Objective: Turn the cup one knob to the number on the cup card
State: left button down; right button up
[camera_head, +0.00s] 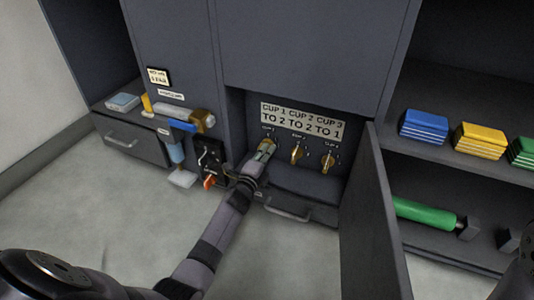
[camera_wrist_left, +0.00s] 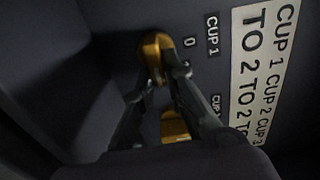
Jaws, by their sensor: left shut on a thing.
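The cup card (camera_head: 303,119) is a white sign on the back of the open compartment; it reads cup 1 to 2, cup 2 to 2, cup 3 to 1. Below it is a row of brass knobs. My left gripper (camera_head: 264,151) reaches to the leftmost one and is shut on the cup one knob (camera_wrist_left: 154,52), with a finger on each side. In the left wrist view a 0 and part of another digit show beside this knob; its exact setting is hard to read. The cup two knob (camera_head: 297,153) and cup three knob (camera_head: 328,161) stand free to the right. My right gripper is out of view.
An open cabinet door (camera_head: 372,215) stands right of the compartment. A drawer with a handle (camera_head: 289,211) is below. Left are a black switch panel (camera_head: 209,158) and a blue-handled tool (camera_head: 178,150). Blue (camera_head: 424,127) and yellow (camera_head: 481,138) blocks sit on the right shelf.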

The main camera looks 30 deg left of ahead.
pick_arm(q)
jog(key=c, duration=1.6)
grip_release()
jog(key=shift+c, duration=0.2)
jog(key=s, duration=1.2)
jog(key=shift+d, duration=0.4)
